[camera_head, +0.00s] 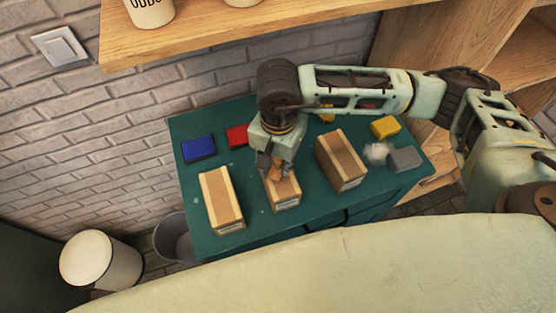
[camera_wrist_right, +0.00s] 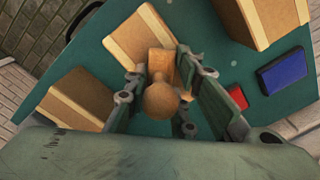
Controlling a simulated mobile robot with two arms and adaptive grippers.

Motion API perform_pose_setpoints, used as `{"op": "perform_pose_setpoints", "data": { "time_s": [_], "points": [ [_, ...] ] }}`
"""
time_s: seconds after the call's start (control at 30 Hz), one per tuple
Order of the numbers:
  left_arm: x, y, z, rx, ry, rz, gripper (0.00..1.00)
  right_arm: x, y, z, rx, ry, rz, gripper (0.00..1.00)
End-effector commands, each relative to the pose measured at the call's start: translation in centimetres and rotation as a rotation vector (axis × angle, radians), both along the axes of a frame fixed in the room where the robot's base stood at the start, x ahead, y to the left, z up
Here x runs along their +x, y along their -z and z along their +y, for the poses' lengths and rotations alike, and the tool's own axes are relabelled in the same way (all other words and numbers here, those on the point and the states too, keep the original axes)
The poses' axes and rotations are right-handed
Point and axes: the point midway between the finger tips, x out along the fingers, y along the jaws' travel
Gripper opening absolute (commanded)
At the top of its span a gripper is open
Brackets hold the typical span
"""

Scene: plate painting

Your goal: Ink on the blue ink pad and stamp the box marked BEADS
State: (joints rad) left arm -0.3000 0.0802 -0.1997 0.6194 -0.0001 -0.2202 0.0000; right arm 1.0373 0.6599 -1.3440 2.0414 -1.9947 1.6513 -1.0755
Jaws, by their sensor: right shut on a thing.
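My right gripper (camera_head: 276,169) is shut on a wooden stamp with a round knob (camera_wrist_right: 161,101). It holds the stamp over the middle box (camera_head: 286,192), which also shows in the wrist view (camera_wrist_right: 137,36). I cannot tell whether the stamp touches the box. A left box (camera_head: 221,201) and a right box (camera_head: 341,160) stand on either side. Their labels are too small to read, so I cannot tell which is marked BEADS. The blue ink pad (camera_head: 198,148) lies at the table's back left and also shows in the wrist view (camera_wrist_right: 282,72). My left gripper is not in view.
A red pad (camera_head: 237,135) lies beside the blue one on the green table (camera_head: 190,125). A yellow block (camera_head: 385,127), a grey block (camera_head: 405,160) and a white fluffy thing (camera_head: 376,152) are at the right. A wooden shelf (camera_head: 200,40) overhangs behind.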

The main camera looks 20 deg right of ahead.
Motion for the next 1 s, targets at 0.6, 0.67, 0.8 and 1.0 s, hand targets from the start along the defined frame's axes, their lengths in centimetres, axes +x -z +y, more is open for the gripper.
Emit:
{"op": "perform_pose_setpoints", "data": {
  "time_s": [0.6,0.67,0.8,1.0],
  "points": [
    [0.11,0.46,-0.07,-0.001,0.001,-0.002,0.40,0.02,0.36,0.00,0.001,0.000,-0.001,0.06],
    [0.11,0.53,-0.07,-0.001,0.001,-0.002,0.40,0.02,0.42,0.00,0.001,0.000,-0.001,0.06],
    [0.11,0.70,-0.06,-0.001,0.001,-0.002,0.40,0.02,0.55,0.00,0.001,0.000,-0.001,0.06],
    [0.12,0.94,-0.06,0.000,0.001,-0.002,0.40,0.02,0.74,0.00,0.001,0.000,-0.001,0.06]
  ]
}}
